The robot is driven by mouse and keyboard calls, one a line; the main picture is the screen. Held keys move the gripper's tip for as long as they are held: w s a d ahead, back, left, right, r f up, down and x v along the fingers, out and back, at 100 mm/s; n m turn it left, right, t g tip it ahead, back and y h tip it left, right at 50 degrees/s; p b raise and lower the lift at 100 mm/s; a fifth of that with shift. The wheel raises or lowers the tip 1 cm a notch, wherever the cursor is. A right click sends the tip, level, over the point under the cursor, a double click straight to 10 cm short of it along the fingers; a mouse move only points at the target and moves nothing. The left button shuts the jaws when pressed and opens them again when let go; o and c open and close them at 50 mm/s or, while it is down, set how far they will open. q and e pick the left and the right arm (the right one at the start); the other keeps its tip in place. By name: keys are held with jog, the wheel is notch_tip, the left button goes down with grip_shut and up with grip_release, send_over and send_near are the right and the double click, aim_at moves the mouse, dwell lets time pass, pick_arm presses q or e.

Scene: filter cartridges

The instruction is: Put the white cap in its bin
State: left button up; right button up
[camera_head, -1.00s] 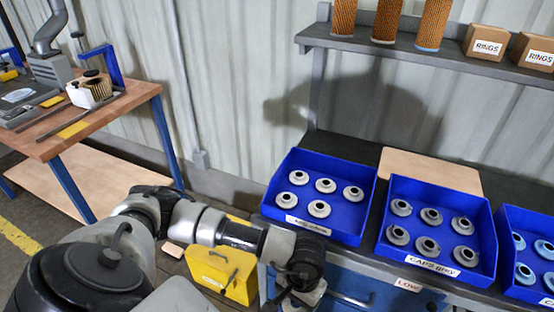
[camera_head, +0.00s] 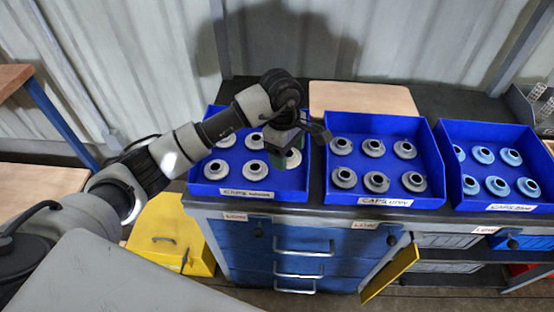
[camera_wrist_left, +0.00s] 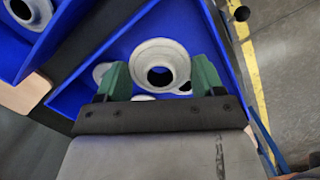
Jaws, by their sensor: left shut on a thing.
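My left gripper (camera_head: 287,145) is over the right part of the left blue bin (camera_head: 240,183), whose label starts with "CAPS"; its second word is too blurred to read surely. The gripper is shut on a white cap (camera_head: 293,159), a round flanged ring with a dark centre hole. In the left wrist view the cap (camera_wrist_left: 160,66) sits between the green fingers (camera_wrist_left: 161,78). Several similar white caps, one of them at the front left (camera_head: 216,170), lie on the bin floor. I cannot tell the exact gap between the held cap and the floor. My right gripper is not in view.
The grey caps bin (camera_head: 384,190) stands close to the right, and the blue caps bin (camera_head: 500,197) beyond it. A tan board (camera_head: 362,97) lies behind them on the dark bench. A yellow box (camera_head: 172,235) is below left. A cabinet door (camera_head: 390,272) hangs open.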

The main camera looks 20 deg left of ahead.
aim_at(288, 177)
pick_arm(q)
jog(key=shift+s+f, duration=0.15)
jog(key=shift+f, duration=1.05)
notch_tip(288, 177, down, 4)
jog(key=shift+r+p, duration=0.1)
jog(key=shift+p, duration=0.2)
jog(key=shift+f, duration=0.3)
jog(key=o, duration=0.9)
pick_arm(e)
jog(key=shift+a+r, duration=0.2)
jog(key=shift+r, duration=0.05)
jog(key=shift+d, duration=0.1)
